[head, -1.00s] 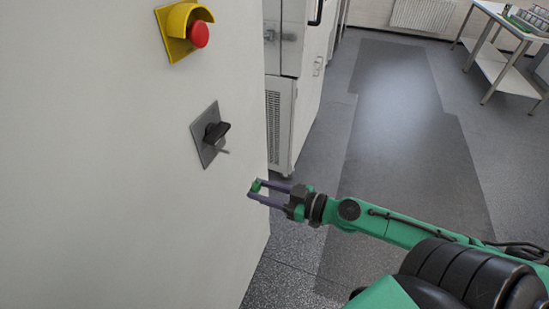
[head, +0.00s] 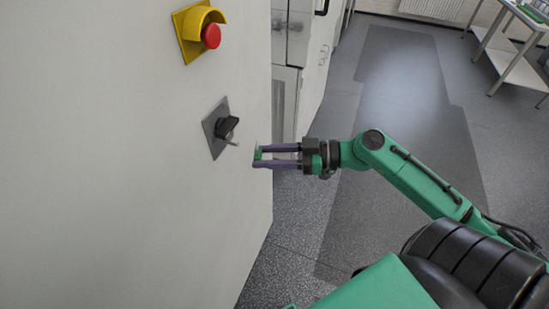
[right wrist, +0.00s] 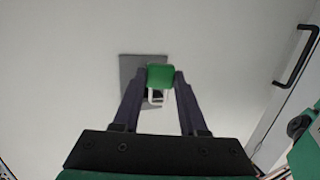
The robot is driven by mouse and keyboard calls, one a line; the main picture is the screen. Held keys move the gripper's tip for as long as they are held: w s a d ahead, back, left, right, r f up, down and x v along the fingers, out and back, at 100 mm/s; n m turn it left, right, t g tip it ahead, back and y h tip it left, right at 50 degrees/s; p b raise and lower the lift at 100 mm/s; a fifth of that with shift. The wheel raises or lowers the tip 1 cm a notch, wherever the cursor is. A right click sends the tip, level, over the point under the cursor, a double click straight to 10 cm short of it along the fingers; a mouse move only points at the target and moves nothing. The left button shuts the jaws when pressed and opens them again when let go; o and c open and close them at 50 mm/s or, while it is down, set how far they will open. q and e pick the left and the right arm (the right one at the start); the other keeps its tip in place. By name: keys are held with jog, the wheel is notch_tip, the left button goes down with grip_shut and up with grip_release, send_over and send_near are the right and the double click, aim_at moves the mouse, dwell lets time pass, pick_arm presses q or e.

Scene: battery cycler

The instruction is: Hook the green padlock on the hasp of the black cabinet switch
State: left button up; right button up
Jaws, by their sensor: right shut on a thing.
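The black cabinet switch (head: 226,126) sits on a grey square plate (head: 210,124) on the cabinet's pale side. A light metal hasp (head: 233,140) sticks out below its knob. My right gripper (head: 259,157) is shut on the small green padlock (head: 258,153), a short way to the right of the switch and apart from it. In the right wrist view the green padlock (right wrist: 160,76) is between the fingertips. Its pale shackle (right wrist: 157,97) shows below the body, in front of the grey plate (right wrist: 130,68), and the switch is mostly hidden. My left gripper is not in view.
A red emergency button (head: 211,36) in a yellow housing (head: 190,30) is above the switch. The pale cabinet wall (head: 130,180) fills the left side. A black door handle (right wrist: 297,57) shows at right in the right wrist view. Open floor lies behind my right arm.

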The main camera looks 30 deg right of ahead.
aim_at(224, 149)
jog(key=shift+w+a+f+b, duration=0.1)
jog(key=shift+w+a+b, duration=0.25)
jog(key=shift+w+a, duration=0.9)
jog(key=shift+w+a+b, duration=0.35)
jog(key=shift+w+a, duration=0.6)
jog(key=shift+w, duration=0.45)
jog(key=shift+f+b, duration=0.55)
jog(key=shift+b, duration=0.1)
jog(key=o, duration=1.2)
jog(key=shift+s+r, duration=0.2)
